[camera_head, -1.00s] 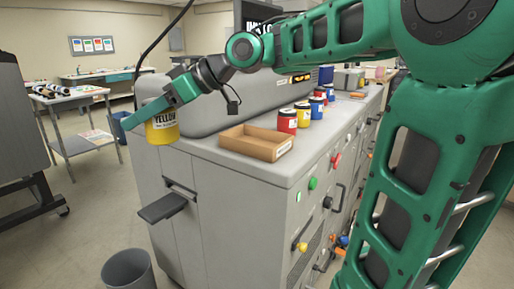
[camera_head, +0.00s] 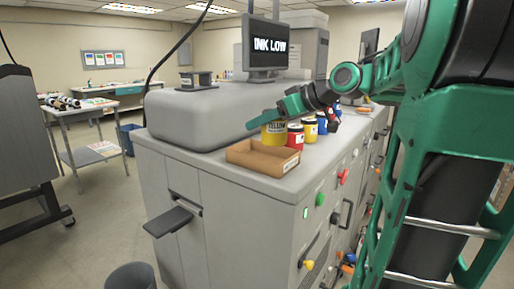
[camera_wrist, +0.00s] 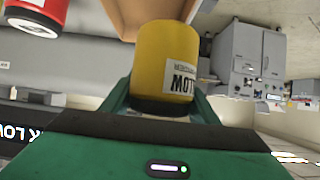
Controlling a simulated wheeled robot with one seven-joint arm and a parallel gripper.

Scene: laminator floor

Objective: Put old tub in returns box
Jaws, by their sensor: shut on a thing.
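The old tub is a yellow tub (camera_head: 274,133) with a white "YELLOW" label. It is held in my gripper (camera_head: 268,124), behind and above the right part of the box in the head view. In the wrist view the yellow tub (camera_wrist: 165,65) sits between the green fingers of my gripper (camera_wrist: 165,100). The open brown box (camera_head: 262,157), with a small white label on its right end, rests on the machine top. Its inside looks empty where it shows. The wrist view shows part of the box (camera_wrist: 120,12) at the top edge, beyond the tub.
Red (camera_head: 295,137), yellow (camera_head: 310,130) and blue tubs (camera_head: 322,123) stand in a row right of the box. A monitor (camera_head: 265,45) reading "INK LOW" stands behind. A grey raised housing (camera_head: 205,112) lies to the left. The machine's front edge is close to the box.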

